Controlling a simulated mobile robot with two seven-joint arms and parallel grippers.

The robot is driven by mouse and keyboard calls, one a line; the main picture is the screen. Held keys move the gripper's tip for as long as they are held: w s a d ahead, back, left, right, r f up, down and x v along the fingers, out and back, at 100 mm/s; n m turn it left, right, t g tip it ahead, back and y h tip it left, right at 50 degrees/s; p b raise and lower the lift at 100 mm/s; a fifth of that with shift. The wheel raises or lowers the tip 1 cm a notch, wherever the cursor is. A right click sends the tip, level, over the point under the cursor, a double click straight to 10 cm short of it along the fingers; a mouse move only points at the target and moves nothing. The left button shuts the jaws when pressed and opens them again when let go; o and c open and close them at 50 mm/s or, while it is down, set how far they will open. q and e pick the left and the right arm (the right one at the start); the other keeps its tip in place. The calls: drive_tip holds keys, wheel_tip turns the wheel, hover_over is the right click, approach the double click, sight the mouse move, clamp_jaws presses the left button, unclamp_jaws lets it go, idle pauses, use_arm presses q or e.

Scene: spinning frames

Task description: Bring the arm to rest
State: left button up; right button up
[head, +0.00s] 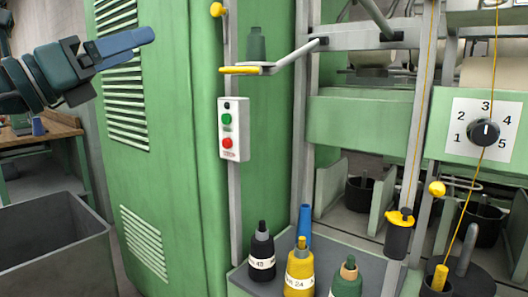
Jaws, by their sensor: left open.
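My left arm comes in from the left edge at the top of the head view. Its left gripper (143,38) points right, in front of the green cabinet. The blue fingers overlap from this angle, and the gripper is open. Nothing shows between the fingers. The gripper is apart from the cabinet's louvres as far as I can see, though the depth is hard to judge. My right gripper is not in view.
A green cabinet (180,130) stands behind the gripper. A grey bin (55,240) is at the lower left. A button box (234,130) hangs on a post. Black (262,252), yellow (299,270) and green (346,282) bobbins stand on a tray. A numbered dial (485,132) is at right.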

use_arm(q)
drive_tip(key=w+d+f+n+g+h+p, duration=0.1)
drive_tip(key=w+d+f+n+h+p, duration=0.1)
drive_tip(key=d+f+n+p, duration=0.3)
drive_tip(key=w+d+f+n+h+p, duration=0.1)
drive_tip(key=f+n, duration=0.3)
drive_tip(key=f, duration=0.3)
wheel_tip(320, 180, down, 17)
drive_tip(key=s+a+n+t+y+p, duration=0.15)
drive_tip(key=n+t+y+p, duration=0.35)
drive_tip(key=n+y, duration=0.95)
drive_tip(key=s+d+f+n+g+p, duration=0.1)
drive_tip(key=s+f+n+g+p, duration=0.4)
drive_tip(key=s+f+n, duration=1.2)
wheel_tip(320, 180, down, 6)
drive_tip(key=s+g, duration=0.2)
drive_tip(key=g, duration=0.2)
drive_tip(key=shift+s+r+y, duration=0.2)
drive_tip(key=shift+s+y, duration=0.15)
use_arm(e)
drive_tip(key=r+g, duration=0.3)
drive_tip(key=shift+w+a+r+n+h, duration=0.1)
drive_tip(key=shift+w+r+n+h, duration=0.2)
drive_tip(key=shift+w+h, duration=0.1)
